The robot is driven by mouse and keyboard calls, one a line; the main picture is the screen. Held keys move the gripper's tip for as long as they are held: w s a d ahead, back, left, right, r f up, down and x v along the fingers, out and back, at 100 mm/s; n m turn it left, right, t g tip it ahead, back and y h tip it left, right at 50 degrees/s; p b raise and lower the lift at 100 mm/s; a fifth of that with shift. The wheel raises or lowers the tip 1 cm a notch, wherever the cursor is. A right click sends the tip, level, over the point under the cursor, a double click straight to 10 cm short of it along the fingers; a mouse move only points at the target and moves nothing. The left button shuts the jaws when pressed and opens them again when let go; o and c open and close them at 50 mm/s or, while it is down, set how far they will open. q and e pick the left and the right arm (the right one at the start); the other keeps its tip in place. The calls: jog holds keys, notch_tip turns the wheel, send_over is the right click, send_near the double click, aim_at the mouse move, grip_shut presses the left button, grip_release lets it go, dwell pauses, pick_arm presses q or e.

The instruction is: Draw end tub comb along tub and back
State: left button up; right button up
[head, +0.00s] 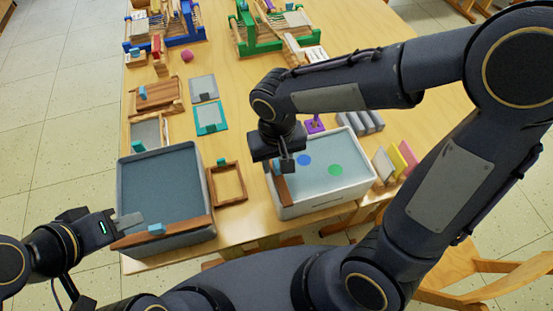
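A grey tub (121,190) holding dark blue-grey liquid stands at the table's near left. A brown wooden comb bar (190,228) with a teal grip block (156,229) lies across its near end. My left gripper (130,221) is at that tub's near left corner, by the bar's left end, short of the teal block. A white tub (325,204) with pale blue liquid, a blue spot and a green spot stands to the right. A second brown bar (283,190) lies along its left end. My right gripper (287,163) points down above that bar and partly hides it. Neither gripper's finger gap shows clearly.
An empty wooden frame (240,184) lies between the tubs. Grey and teal boards (210,119), small looms (263,35) and a purple stand (314,125) are further back. Colored upright cards (396,161) stand right of the white tub. A wooden chair (470,265) is at lower right.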

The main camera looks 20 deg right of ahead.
grip_shut()
jog(key=shift+d, duration=0.1)
dwell(0.3)
